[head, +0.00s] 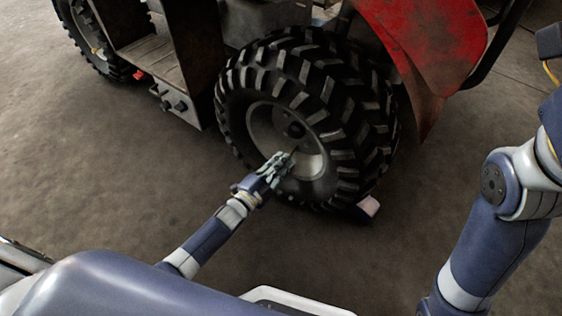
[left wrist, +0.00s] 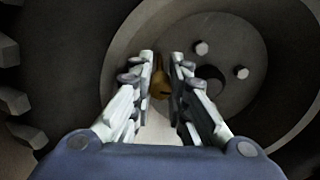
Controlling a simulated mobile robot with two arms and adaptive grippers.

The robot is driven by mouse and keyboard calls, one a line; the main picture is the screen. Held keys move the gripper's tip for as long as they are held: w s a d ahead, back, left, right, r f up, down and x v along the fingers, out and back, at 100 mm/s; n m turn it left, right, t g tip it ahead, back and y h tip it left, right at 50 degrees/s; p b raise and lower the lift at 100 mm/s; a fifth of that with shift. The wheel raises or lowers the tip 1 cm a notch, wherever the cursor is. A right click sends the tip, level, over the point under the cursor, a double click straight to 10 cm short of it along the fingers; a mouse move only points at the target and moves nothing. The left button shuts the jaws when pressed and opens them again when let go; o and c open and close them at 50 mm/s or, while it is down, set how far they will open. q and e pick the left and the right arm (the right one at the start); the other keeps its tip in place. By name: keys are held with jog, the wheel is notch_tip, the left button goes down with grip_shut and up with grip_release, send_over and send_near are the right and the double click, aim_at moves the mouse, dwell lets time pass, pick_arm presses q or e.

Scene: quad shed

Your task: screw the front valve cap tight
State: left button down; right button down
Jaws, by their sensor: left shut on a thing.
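The front wheel (head: 287,140) has a chunky black tyre and a grey rim, and stands under the red fender. My left gripper (head: 286,160) reaches in from the left to the lower part of the rim. In the left wrist view, my left gripper's fingers (left wrist: 162,78) are shut on a small brass-coloured valve cap (left wrist: 160,86) between the tips. The valve stem behind the cap is hidden, so I cannot tell how far the cap is on. My right arm is at the right edge; its gripper is out of the picture.
A pinkish block (head: 369,206) lies on the floor against the tyre's lower right. The red fender (head: 435,45) overhangs the wheel. Wheel studs (left wrist: 201,47) stick out near the left fingers. The concrete floor (head: 90,165) at left is clear.

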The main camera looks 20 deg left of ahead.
pick_arm(q)
jog(key=shift+m, duration=1.6)
jog(key=c, duration=1.5)
grip_release()
jog(key=v, duration=1.2)
